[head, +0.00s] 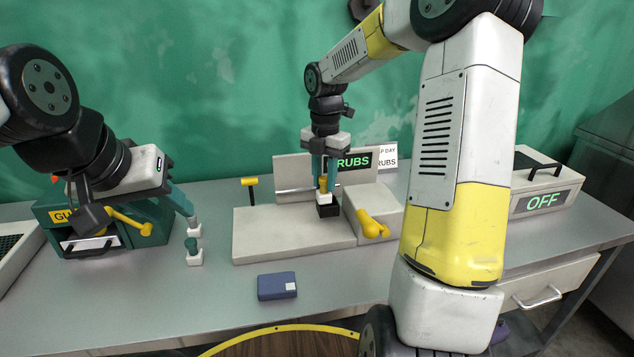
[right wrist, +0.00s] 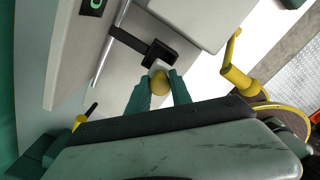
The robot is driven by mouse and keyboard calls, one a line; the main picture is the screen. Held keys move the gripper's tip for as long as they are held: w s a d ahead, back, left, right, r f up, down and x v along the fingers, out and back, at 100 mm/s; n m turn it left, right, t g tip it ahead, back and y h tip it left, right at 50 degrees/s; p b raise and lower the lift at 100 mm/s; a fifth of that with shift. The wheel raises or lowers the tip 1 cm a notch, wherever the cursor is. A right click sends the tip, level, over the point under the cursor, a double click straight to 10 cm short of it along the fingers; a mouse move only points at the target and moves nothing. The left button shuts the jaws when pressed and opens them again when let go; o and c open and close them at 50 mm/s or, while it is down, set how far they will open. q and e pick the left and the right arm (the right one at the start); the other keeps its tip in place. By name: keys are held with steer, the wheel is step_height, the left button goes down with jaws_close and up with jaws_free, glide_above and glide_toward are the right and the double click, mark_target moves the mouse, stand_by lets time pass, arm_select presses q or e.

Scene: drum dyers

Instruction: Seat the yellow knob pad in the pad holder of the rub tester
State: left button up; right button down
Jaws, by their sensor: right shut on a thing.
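The yellow knob pad shows a white block (head: 324,197) with a yellow knob on top; the knob (right wrist: 159,84) also shows in the right wrist view. My right gripper (head: 324,180) is shut on the knob from above, its teal fingers on either side (right wrist: 160,88). The block is at the black pad holder (head: 328,211) of the rub tester (head: 290,238). I cannot tell whether it is fully down in the holder. My left gripper (head: 184,205) points down close to a white pad with a grey-green knob (head: 195,231); its finger gap is not clear.
Another white pad with a green knob (head: 193,252) stands in front. A blue box (head: 277,286) lies on the grey table. The tester has yellow handles (head: 372,226). A green machine (head: 140,235) stands left, and a box reading OFF (head: 543,200) right.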

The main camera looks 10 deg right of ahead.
steer(key=shift+w+d, duration=0.4)
steer(key=shift+d, duration=0.1)
steer(key=shift+d+f, duration=0.1)
steer(key=shift+f, duration=1.75)
steer(key=shift+f, duration=0.1)
steer(key=c, duration=1.1)
jaws_free()
steer(key=shift+c, duration=0.2)
steer(key=shift+w, duration=0.1)
